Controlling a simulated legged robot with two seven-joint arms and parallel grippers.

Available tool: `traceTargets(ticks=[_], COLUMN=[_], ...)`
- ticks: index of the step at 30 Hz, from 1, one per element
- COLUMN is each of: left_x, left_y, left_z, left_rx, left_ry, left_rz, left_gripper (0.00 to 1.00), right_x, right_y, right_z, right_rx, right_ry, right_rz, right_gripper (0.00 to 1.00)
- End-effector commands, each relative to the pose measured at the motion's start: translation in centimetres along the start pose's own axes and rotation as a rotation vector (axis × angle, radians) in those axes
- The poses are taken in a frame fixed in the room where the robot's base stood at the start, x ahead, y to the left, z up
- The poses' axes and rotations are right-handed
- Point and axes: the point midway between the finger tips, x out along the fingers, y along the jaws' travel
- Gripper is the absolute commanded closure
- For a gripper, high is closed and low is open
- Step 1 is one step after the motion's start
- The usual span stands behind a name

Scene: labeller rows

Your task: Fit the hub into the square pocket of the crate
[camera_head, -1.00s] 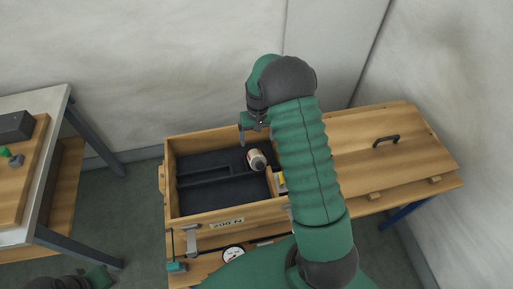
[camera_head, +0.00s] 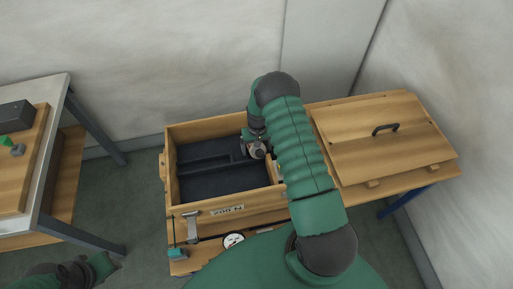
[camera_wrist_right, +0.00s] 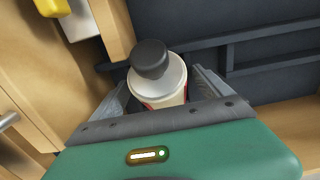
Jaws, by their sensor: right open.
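A cream cylindrical piece with a dark round knob, which I take for the hub (camera_head: 259,153), is at the right end of the dark insert in the wooden crate (camera_head: 190,131). My right gripper (camera_head: 254,143) is low over it. In the right wrist view the hub (camera_wrist_right: 175,88) sits between the two grey fingers of the open gripper (camera_wrist_right: 158,86), with a red band partly showing low on its side. Its bottom is hidden, so I cannot tell how it is seated. Of my left arm only a part shows at the bottom left.
The crate lid (camera_head: 385,130) with a black handle lies to the right on the bench. A yellow and white item (camera_wrist_right: 68,15) is beside a wooden divider. A round dial (camera_head: 233,240) and a teal item (camera_head: 178,253) are in front. Another table (camera_head: 50,88) stands left.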

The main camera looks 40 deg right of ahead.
Motion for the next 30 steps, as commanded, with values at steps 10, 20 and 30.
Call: traceTargets(ticks=[10, 20, 30], left_x=[0.01, 0.0, -0.01], left_y=[0.0, 0.0, 0.0], left_z=[0.01, 0.0, 0.0], left_rx=[0.0, 0.0, 0.0], left_ry=[0.0, 0.0, 0.0], left_rz=[0.0, 0.0, 0.0], left_gripper=[0.64, 0.64, 0.64], right_x=[0.06, 0.04, -0.04], right_y=[0.01, 0.02, 0.03], right_z=[-0.04, -0.03, -0.06], right_rx=[0.0, 0.0, 0.0], right_ry=[0.001, 0.001, 0.002], right_rz=[0.0, 0.0, 0.0], right_gripper=[0.3, 0.73, 1.0])
